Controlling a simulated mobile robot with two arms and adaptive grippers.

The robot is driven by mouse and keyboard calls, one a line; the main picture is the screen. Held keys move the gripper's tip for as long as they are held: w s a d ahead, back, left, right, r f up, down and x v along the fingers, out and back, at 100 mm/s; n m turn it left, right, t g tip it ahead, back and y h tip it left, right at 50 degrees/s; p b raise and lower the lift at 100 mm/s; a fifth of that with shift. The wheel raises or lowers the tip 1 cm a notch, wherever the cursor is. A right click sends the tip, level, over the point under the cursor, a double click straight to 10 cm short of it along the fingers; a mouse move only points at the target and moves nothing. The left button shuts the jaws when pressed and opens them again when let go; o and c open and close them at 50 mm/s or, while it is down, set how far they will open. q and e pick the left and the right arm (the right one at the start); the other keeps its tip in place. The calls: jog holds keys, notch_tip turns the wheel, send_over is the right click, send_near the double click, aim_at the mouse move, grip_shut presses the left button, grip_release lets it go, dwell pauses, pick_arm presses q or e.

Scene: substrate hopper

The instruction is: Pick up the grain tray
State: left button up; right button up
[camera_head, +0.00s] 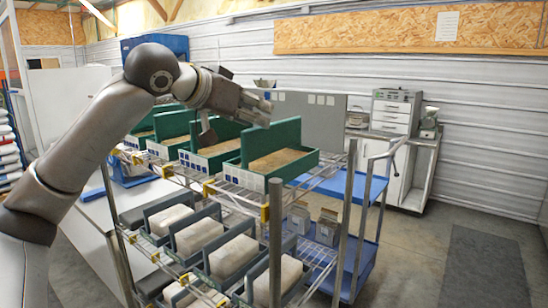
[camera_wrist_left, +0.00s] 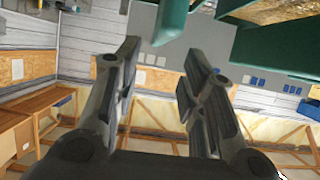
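Several green trays with brown grain in them stand in a row on the top shelf of a wire rack. The grain tray at the right end (camera_head: 288,135) has a tall green back wall and shows brown grain inside. My left gripper (camera_head: 262,108) is above this tray's back wall, apart from it. In the left wrist view the left gripper (camera_wrist_left: 163,60) has its fingers spread with nothing between them. Green tray parts (camera_wrist_left: 280,48) show at the top of that view, beyond the right finger. My right gripper is not in view.
The wire rack's lower shelf holds several grey trays with pale blocks (camera_head: 234,256). A metal post (camera_head: 275,240) stands at the rack's front. A blue cart (camera_head: 350,262) stands behind the rack. The floor at the right, with a dark mat (camera_head: 482,268), is clear.

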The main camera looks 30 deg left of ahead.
aim_at(275, 123)
pick_arm(q)
jog(key=shift+w+d+f+p, duration=0.2)
jog(key=shift+w+d, duration=0.1)
jog(key=shift+w, duration=0.25)
jog(key=shift+w+d+f+p, duration=0.1)
jog(key=shift+w+d+f, duration=0.15)
jog(key=shift+w, duration=0.3)
jog(key=shift+w+f, duration=0.1)
jog(key=shift+w, duration=0.2)
jog(key=shift+w+a+f, duration=0.15)
jog(key=shift+w+f, duration=0.05)
jog(key=shift+w, duration=0.15)
jog(key=p+x, duration=0.2)
jog(key=x, duration=0.1)
jog(key=shift+w+f, duration=0.25)
jog(key=shift+w, duration=0.05)
jog(key=shift+w+f, duration=0.15)
jog(key=shift+w, duration=0.1)
jog(key=shift+w+f, duration=0.1)
jog(key=shift+a, duration=0.1)
jog(key=shift+c, duration=0.4)
jog(key=c, duration=0.5)
grip_shut()
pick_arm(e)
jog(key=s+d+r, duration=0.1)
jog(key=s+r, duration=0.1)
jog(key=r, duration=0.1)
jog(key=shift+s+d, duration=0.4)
